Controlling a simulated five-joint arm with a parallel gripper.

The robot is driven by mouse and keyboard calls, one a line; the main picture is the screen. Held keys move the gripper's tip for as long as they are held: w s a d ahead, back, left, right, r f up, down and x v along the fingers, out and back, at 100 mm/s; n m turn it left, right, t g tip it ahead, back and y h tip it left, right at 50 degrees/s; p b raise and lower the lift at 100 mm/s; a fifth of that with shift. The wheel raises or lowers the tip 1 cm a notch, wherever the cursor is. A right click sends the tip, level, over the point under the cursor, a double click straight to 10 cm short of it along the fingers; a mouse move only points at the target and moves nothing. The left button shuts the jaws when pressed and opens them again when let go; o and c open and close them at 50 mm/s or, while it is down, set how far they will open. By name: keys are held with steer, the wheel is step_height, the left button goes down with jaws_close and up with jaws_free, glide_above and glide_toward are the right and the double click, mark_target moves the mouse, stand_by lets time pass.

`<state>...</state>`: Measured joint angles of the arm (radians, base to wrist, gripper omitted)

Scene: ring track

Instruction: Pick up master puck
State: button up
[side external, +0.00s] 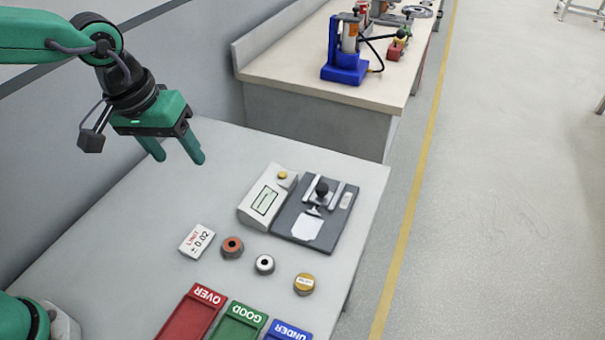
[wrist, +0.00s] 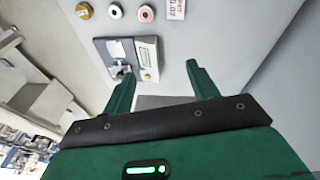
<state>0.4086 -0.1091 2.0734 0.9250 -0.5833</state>
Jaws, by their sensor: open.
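The master puck (side external: 304,284) looks to be the gold-topped one with a small pale label, its lettering too small to read surely. It lies flat on the grey table, rightmost of three pucks in the side view, and shows at the top left of the wrist view (wrist: 84,11). A white-topped puck (side external: 264,264) and an orange-topped puck (side external: 232,247) lie to its left. My gripper (side external: 178,157) is open and empty, raised above the table at the upper left, well apart from the pucks. Its two fingers also show in the wrist view (wrist: 160,70).
A dark gauge fixture (side external: 292,226) and a display box (side external: 262,203) stand behind the pucks. A limit card (side external: 197,241) lies left of them. Red OVER (side external: 190,318), green GOOD (side external: 238,325) and blue UNDER (side external: 287,332) trays are in front. The table's left side is clear.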

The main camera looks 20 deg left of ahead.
steer(key=w+d+f+n+g, duration=0.1)
steer(key=d+f, duration=0.2)
steer(key=d, duration=0.3)
steer(key=w+d+f, duration=0.1)
steer(key=d+f, duration=0.2)
steer(key=d, duration=0.2)
steer(key=n+g+y, duration=0.1)
steer(key=g, duration=0.1)
glide_above(305, 282)
step_height(305, 282, down, 9)
steer(key=shift+w+r, duration=0.1)
steer(key=shift+f, duration=1.25)
steer(key=shift+f, duration=0.1)
steer(key=shift+f, duration=2.5)
steer(key=c, duration=1.2)
steer(key=shift+r, duration=0.1)
